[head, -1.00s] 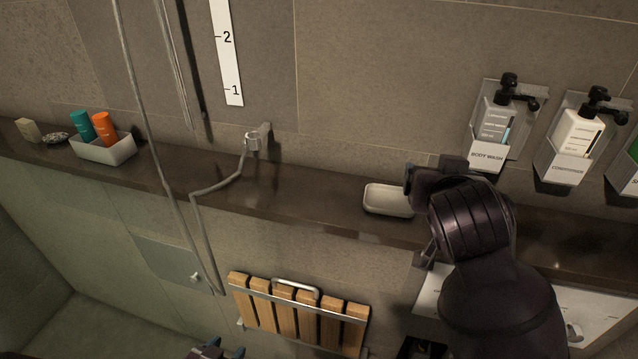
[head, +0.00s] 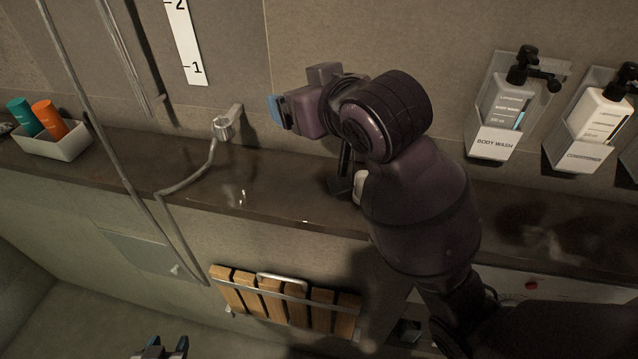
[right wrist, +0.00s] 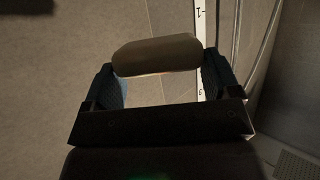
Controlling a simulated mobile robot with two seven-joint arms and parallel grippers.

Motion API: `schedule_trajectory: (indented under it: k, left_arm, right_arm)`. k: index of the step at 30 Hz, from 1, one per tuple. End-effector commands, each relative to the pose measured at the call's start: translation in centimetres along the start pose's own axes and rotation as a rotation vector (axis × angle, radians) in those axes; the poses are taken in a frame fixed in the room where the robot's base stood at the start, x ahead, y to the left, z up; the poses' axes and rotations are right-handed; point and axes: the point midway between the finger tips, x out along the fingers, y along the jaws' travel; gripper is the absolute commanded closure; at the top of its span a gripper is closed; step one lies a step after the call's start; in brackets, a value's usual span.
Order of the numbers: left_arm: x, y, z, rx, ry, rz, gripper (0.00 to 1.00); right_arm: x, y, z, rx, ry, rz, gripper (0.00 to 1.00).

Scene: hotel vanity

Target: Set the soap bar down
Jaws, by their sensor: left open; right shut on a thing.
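The soap bar (right wrist: 156,55) is a tan, rounded block. In the right wrist view it lies between the two dark fingers of my right gripper (right wrist: 160,80), which is shut on it. In the head view my right gripper (head: 283,112) is raised above the shelf (head: 265,195), in front of the wall; the bar cannot be made out there. The pale soap dish (head: 361,188) on the shelf is mostly hidden behind my right arm. My left gripper (head: 162,350) is open and empty at the bottom edge, low and away from the shelf.
A white tray (head: 62,146) with a teal bottle (head: 25,117) and an orange bottle (head: 48,118) stands at left. A shower hose and holder (head: 226,122) cross the shelf. Wall dispensers (head: 497,138) hang at right. The shelf between holder and dish is clear. A folded wooden seat (head: 285,302) is below.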

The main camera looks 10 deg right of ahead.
Motion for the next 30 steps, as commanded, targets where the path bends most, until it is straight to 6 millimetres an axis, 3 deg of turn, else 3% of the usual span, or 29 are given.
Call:
schedule_trajectory:
  k: [18,30]
  left_arm:
    - [-0.1,0.0,-0.1,0.0,0.002,0.0,0.49]
    - [-0.1,0.0,-0.1,0.001,0.003,0.0,0.49]
  right_arm:
    - [4.7,0.0,11.9,0.0,-0.004,0.0,0.43]
    - [6.1,-0.1,15.5,-0.001,-0.003,0.0,0.43]
